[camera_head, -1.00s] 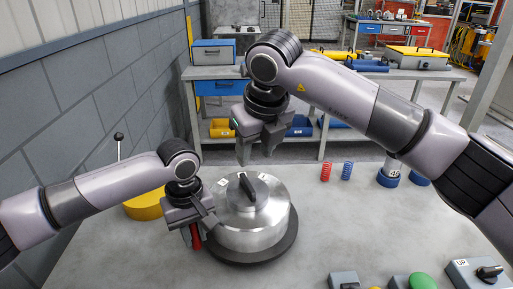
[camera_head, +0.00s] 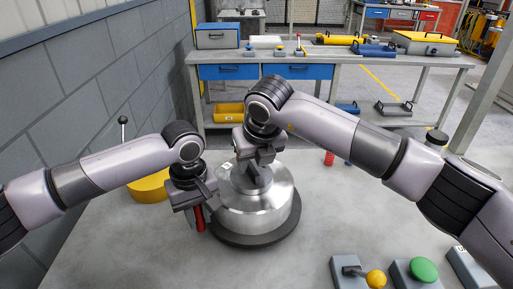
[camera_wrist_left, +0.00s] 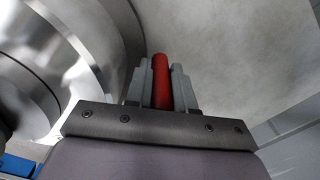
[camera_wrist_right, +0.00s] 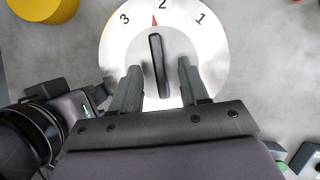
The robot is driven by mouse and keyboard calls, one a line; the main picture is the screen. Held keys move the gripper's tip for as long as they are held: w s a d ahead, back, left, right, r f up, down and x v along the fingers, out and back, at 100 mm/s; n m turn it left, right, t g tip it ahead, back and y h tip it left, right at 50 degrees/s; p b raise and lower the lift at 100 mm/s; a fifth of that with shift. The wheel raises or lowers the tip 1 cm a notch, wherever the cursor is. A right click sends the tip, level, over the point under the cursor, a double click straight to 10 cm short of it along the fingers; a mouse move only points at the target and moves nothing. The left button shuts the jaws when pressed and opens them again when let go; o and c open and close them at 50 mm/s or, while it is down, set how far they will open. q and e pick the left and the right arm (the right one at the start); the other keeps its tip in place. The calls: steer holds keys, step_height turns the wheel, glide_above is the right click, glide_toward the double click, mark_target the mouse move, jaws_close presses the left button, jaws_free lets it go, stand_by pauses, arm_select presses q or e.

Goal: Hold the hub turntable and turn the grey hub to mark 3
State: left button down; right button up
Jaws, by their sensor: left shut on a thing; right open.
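The silver-grey hub (camera_head: 262,216) stands on a dark round turntable base (camera_head: 240,239). In the right wrist view its light top (camera_wrist_right: 120,48) carries the marks 3, 2 and 1 and a raised black bar (camera_wrist_right: 155,50). A red pointer (camera_wrist_right: 154,19) is at mark 2. My right gripper (camera_wrist_right: 159,66) is open above the hub, one finger on each side of the bar, with visible gaps. My left gripper (camera_wrist_left: 160,72) is shut on a red upright handle (camera_wrist_left: 161,62) beside the hub; the handle also shows in the head view (camera_head: 199,220).
A yellow round thing (camera_head: 150,187) lies behind my left arm. The table is clear between hub and boxes.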

arm_select(q)
steer(key=shift+a, duration=0.1)
arm_select(e)
steer(key=shift+w+a+f, duration=0.1)
steer(key=shift+w+f, duration=0.15)
steer(key=shift+f, duration=0.45)
jaws_close()
steer(key=n, duration=0.2)
steer(key=n+g+y, duration=0.1)
steer(key=n, duration=0.2)
steer(key=shift+w+d+y, duration=0.15)
steer(key=shift+d+y, duration=0.05)
steer(key=shift+y, duration=0.1)
jaws_free()
steer(key=shift+n, duration=0.3)
steer(key=v, duration=1.2)
steer(key=shift+w, duration=0.1)
